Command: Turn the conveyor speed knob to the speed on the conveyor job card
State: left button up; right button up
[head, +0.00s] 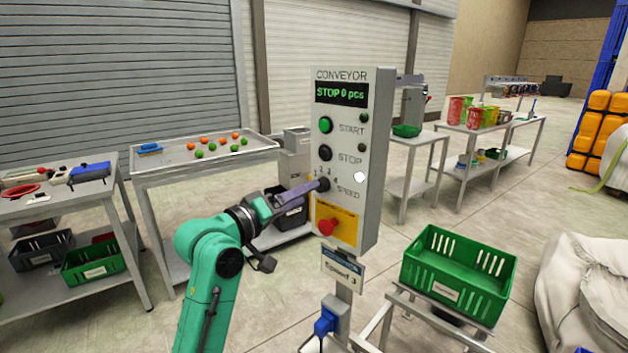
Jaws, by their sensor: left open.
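The grey conveyor control panel (378,150) stands upright in the middle. Its screen (341,93) reads "STOP 0 pcs". The dark speed knob (324,184) sits beside the label "SPEED", with small numbers around it; its pointer direction is too small to tell. The job card (343,267) hangs below the panel and reads "Speed 3". My left gripper (314,186) is open, its fingertips at the knob's left side and partly covering it. I cannot tell whether they touch it. My right gripper is not in view.
The green START button (326,125) and black STOP button (325,153) are above the knob. A red emergency button (328,226) is just below. A green crate (458,270) stands right of the panel. A table (205,165) with orange and green balls is behind left.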

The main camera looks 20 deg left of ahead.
pick_arm(q)
jog(key=x, duration=0.4)
jog(key=shift+w+p, duration=0.2)
jog(key=shift+p, duration=0.1)
jog(key=shift+c, duration=0.3)
grip_shut()
